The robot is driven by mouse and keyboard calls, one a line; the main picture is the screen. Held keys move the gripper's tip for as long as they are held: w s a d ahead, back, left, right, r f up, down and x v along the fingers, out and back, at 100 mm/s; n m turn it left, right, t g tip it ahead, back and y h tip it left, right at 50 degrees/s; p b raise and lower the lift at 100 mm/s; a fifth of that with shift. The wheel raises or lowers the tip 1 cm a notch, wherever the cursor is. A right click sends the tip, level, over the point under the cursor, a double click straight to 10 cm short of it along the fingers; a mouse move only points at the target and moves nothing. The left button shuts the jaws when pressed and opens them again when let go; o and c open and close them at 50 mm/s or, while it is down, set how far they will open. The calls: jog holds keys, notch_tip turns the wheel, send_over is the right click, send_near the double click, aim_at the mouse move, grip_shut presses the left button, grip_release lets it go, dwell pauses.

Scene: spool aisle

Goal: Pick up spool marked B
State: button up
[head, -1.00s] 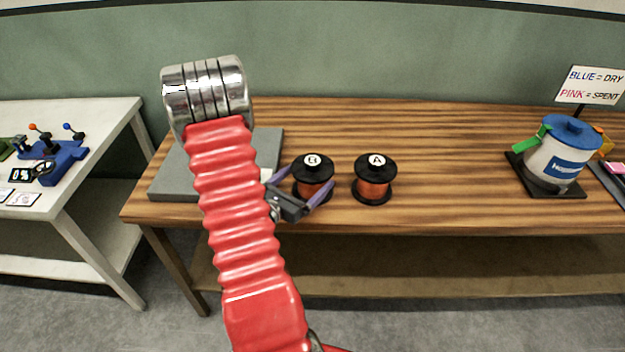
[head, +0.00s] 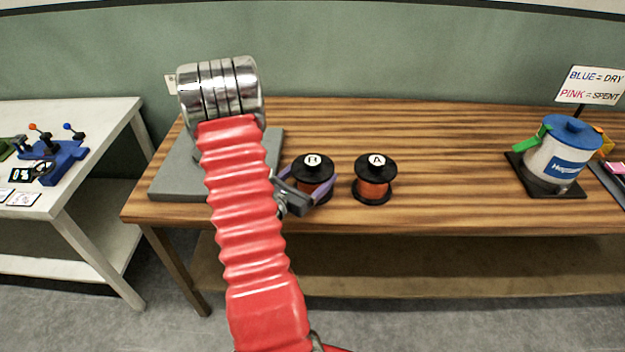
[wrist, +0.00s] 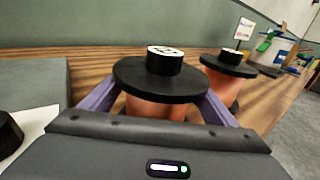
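Spool B (head: 312,172) stands upright on the wooden bench, with black flanges and copper-coloured winding. Its white label is partly readable in the head view. My gripper (head: 309,180) is at its near side, open, with one purple finger on each side of it. In the wrist view, spool B (wrist: 158,80) fills the space between the fingers, which reach past its top flange; whether they touch the winding cannot be told. Spool A (head: 375,180) stands upright just to the right, apart from the gripper; it also shows in the wrist view (wrist: 228,66).
A grey slab (head: 175,180) lies left of the spools, partly behind my arm. A white pot with a blue lid (head: 562,155) stands on a black base at the right. A white table (head: 90,115) stands at the left. The bench between spool A and the pot is clear.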

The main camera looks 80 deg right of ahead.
aim_at(313, 160)
jog(key=shift+r, duration=0.1)
jog(key=c, duration=1.6)
jog(key=shift+r, duration=0.1)
jog(key=shift+r, duration=4.9)
